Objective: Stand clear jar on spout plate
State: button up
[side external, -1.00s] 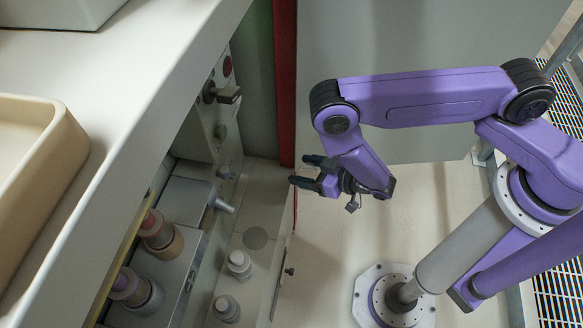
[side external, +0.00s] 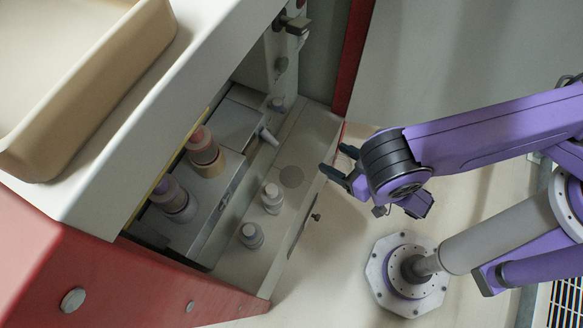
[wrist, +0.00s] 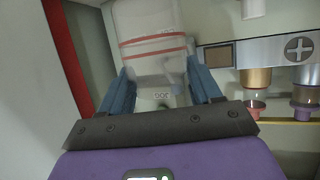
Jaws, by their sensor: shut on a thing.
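In the wrist view, my gripper (wrist: 158,92) is shut on a clear jar (wrist: 150,22) with red bands, one blue finger on each side. The jar is hard to make out in the side view. A pale spout (side external: 268,136) points toward the shelf from the grey housing.
Two banded containers, one orange (side external: 204,151) and one purple (side external: 173,200), sit farther in. A red post (side external: 352,60) rises behind the shelf. A beige tray (side external: 150,85) lies on the counter above.

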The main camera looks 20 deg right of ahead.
jog(key=shift+w+a+f, duration=1.4)
jog(key=shift+a+f, duration=0.05)
jog(key=shift+f, duration=0.55)
jog(key=shift+w+a+f, duration=1.35)
jog(key=shift+a+f, duration=0.15)
jog(key=shift+f, duration=0.55)
jog(key=shift+w+a+f, duration=1.4)
jog(key=shift+a+f, duration=0.05)
jog(key=shift+f, duration=0.55)
jog(key=o, duration=1)
jog(key=shift+f, duration=0.15)
jog(key=shift+o, duration=0.2)
